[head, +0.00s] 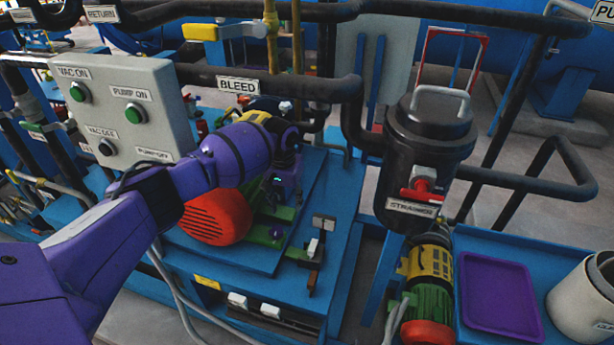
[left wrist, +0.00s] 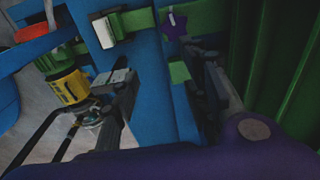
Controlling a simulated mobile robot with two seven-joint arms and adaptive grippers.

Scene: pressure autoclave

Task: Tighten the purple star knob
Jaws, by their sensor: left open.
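The purple star knob (left wrist: 175,25) shows at the top of the left wrist view, beside a green bar, with a pale mark next to it. In the head view the knob (head: 277,233) is a small purple shape on a green part in front of the red motor. My left gripper (head: 283,206) points down just above it. In the left wrist view the gripper (left wrist: 163,90) has its two dark fingers spread wide with nothing between them. The knob lies beyond the fingertips, nearer the right finger, and looks untouched. My right gripper is not in view.
The red motor (head: 216,217) is close beside the gripper. A grey button panel (head: 125,108) stands left and a BLEED pipe (head: 290,88) runs behind. The black strainer (head: 428,150), purple tray (head: 500,300) and white container (head: 585,300) are right.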

